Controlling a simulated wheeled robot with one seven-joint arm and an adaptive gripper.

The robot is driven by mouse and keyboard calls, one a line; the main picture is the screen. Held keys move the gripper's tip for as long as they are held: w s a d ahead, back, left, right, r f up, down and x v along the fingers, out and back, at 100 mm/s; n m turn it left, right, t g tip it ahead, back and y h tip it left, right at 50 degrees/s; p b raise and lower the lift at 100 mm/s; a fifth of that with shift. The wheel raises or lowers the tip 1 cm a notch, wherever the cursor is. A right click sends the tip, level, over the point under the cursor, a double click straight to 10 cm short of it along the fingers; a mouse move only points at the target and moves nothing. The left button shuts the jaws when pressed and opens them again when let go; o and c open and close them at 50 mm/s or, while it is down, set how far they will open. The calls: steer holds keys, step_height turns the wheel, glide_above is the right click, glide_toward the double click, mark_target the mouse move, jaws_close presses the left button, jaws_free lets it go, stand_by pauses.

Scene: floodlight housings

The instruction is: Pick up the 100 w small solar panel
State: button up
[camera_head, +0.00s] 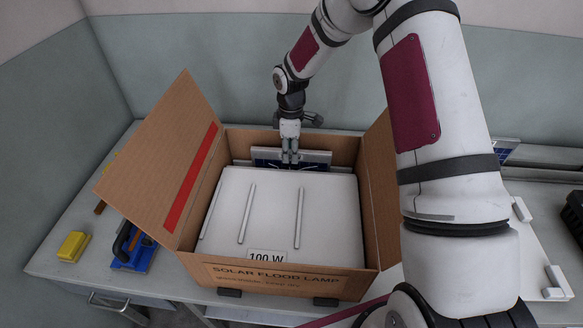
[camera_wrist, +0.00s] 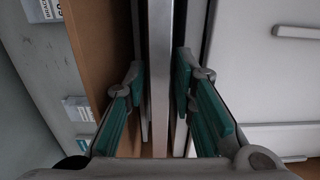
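The small solar panel (camera_head: 318,158), dark blue with a pale frame, stands upright at the back inside the open cardboard box (camera_head: 275,279). A white housing labelled "100 W" (camera_head: 272,215) fills most of the box in front of it. My gripper (camera_head: 290,160) points down over the middle of the panel's upper edge. In the wrist view, the panel's pale edge (camera_wrist: 160,70) runs between the two teal-padded fingers. The fingers are open, one on each side, with narrow gaps visible. The panel's lower part is hidden.
The box flaps stand up at left (camera_head: 155,165) and right. A yellow block (camera_head: 73,246) and a blue tool (camera_head: 133,248) lie on the table left of the box. Another blue panel (camera_head: 506,149) shows at the right, behind my arm. The wall is close behind the table.

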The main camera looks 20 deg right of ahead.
jaws_close()
stand_by(0.4)
